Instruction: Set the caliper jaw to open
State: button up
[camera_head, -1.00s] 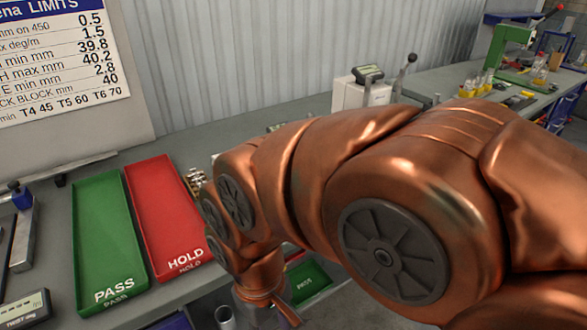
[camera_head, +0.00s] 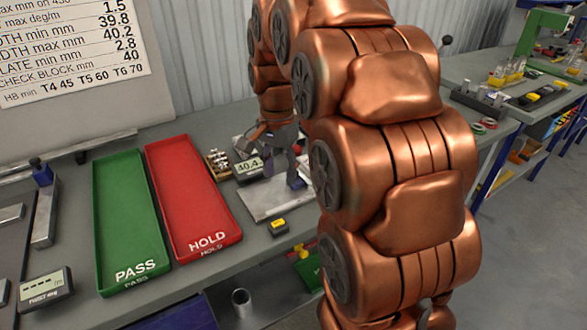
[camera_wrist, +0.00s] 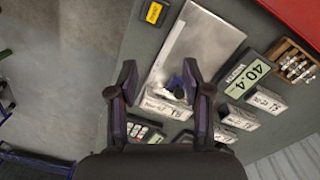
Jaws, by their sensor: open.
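A display reading 40.4 (camera_head: 250,168) stands behind a bare metal plate (camera_head: 262,203) on the bench; it also shows in the wrist view (camera_wrist: 247,75). A small blue part (camera_head: 295,181) is at the plate's right side, partly hidden by my arm. In the wrist view a blue part (camera_wrist: 176,86) on a pale block lies between my fingers, nearer the right one. I cannot make out the caliper jaw or its setting. My gripper (camera_head: 277,150) points down over the plate; in the wrist view its fingers (camera_wrist: 160,76) are apart with nothing clearly held.
A green PASS tray (camera_head: 130,276) and a red HOLD tray (camera_head: 212,247) lie left of the plate. A small yellow-faced device (camera_head: 279,227) is at the bench's front edge. Several labelled pale blocks (camera_wrist: 237,117) and a wooden rack (camera_wrist: 292,62) stand near the display.

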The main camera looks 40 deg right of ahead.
jog(key=w+d+m, duration=0.1)
jog(key=w+d, duration=0.1)
jog(key=d, duration=0.1)
jog(key=w+d+m, duration=0.4)
jog(key=w+d, duration=0.1)
jog(key=shift+d+f+t, duration=0.15)
jog(key=shift+d+t, duration=0.15)
jog(key=shift+d, duration=0.05)
jog(key=shift+s+f+p, duration=0.1)
jog(key=shift+f+p, duration=0.6)
jog(key=shift+f, duration=3.1)
jog(key=shift+c, duration=0.2)
grip_shut()
